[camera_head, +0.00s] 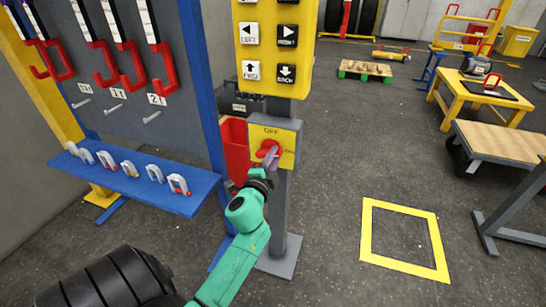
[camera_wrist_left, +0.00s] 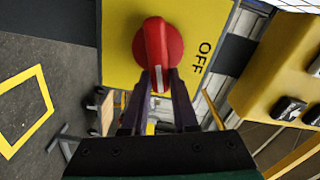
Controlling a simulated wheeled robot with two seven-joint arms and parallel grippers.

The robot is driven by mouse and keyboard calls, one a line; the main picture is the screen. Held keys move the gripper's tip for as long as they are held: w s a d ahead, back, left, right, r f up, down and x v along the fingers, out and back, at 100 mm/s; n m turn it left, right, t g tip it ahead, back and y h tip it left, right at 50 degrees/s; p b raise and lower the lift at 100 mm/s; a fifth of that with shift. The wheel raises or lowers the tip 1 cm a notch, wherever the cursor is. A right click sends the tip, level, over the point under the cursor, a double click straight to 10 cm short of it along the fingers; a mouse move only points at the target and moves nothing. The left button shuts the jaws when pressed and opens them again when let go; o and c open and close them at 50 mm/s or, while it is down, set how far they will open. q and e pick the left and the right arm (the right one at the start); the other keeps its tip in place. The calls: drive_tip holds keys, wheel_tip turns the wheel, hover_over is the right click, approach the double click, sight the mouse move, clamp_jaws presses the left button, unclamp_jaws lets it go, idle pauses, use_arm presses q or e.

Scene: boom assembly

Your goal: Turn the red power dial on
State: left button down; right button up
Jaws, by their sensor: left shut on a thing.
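The red power dial (camera_head: 267,148) sits on a yellow plate (camera_head: 287,136) on a grey box on the post. The word OFF shows above it in the head view, and lettering at its right is partly legible. In the left wrist view the dial (camera_wrist_left: 156,40) has a white mark pointing down toward my fingers, turned away from OFF at the right. My left gripper (camera_head: 271,158) is at the dial, its dark fingers on either side of the handle's lower end, shut on it; the fingers (camera_wrist_left: 159,84) show in the wrist view too. My right gripper is not in view.
A yellow button panel (camera_head: 269,75) hangs just above the dial. A blue shelf (camera_head: 135,184) with shackles and a board with hanging hooks stand at left. A red bin (camera_head: 233,150) is behind the post. A yellow square (camera_head: 405,237) marks clear floor at right.

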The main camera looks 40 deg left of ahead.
use_arm(q)
drive_tip(key=shift+f+m+b, duration=0.2)
drive_tip(key=shift+m+b, duration=0.1)
drive_tip(key=shift+m, duration=1.4)
drive_tip(key=c, duration=0.7)
unclamp_jaws()
drive_tip(key=shift+w+a, duration=0.1)
drive_tip(key=b+v, duration=0.4)
drive_tip(key=v, duration=1)
drive_tip(key=shift+s+f, duration=0.15)
drive_tip(key=shift+s, duration=0.1)
